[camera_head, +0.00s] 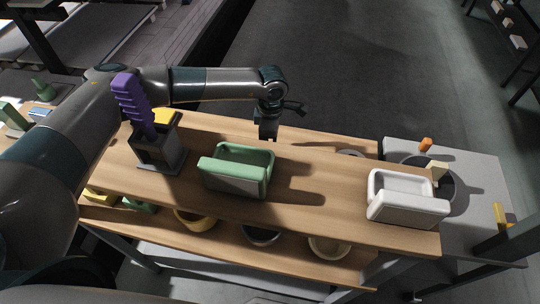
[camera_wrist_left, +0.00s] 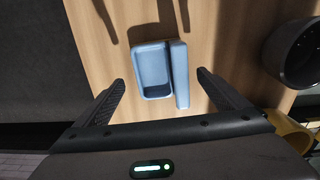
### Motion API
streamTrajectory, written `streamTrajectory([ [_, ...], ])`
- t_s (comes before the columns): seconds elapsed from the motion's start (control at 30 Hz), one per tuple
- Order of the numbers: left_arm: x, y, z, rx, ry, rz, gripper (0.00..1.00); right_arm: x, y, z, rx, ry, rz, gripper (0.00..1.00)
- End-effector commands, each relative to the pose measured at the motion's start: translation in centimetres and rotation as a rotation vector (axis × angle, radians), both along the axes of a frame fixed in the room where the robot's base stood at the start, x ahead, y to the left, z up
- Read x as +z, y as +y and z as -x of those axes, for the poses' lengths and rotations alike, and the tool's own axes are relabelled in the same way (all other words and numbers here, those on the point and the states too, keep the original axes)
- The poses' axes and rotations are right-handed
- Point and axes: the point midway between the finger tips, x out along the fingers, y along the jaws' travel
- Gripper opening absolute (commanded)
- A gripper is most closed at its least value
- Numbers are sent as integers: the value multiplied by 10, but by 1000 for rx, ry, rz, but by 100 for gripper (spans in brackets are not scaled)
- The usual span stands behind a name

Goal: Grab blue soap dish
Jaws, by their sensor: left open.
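One soap dish with an upright slab along one side looks pale green in the head view (camera_head: 242,160) and blue in the left wrist view (camera_wrist_left: 152,68). It sits on the wooden board. My left gripper (camera_head: 268,136) hangs pointing down beyond and slightly right of the dish in the head view. Its two fingers (camera_wrist_left: 161,82) are open and empty in the wrist view. The dish appears between them there, with no visible contact. My right gripper is not in view.
A dark holder (camera_head: 160,158) with a purple brush (camera_head: 134,102) stands left of the dish. A white soap dish (camera_head: 403,205) is at the board's right end. Bowls, including a yellow one (camera_head: 196,220), sit on the lower shelf. The board between the dishes is clear.

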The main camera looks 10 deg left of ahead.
Motion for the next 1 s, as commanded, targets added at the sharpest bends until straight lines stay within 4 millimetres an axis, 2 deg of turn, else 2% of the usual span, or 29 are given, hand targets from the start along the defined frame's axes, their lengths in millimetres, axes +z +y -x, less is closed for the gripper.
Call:
streamTrajectory([
  [0.03, -2, 1, 0, 1, 3, -2, 94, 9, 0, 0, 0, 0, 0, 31],
  [0.1, -11, 2, 0, 1, 2, -2, 94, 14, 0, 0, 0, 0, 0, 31],
  [0.3, -29, 1, -1, -1, 1, 0, 94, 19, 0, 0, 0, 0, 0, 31],
  [0.77, -31, 1, -1, -1, 0, -1, 94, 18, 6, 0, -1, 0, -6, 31],
  [0.8, -31, 1, -1, -1, 0, -1, 91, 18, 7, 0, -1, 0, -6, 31],
  [0.83, -31, 1, -1, -1, 0, -1, 84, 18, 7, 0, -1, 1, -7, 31],
  [1.0, -31, 1, -1, -1, 0, -1, 44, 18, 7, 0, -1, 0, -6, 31],
])
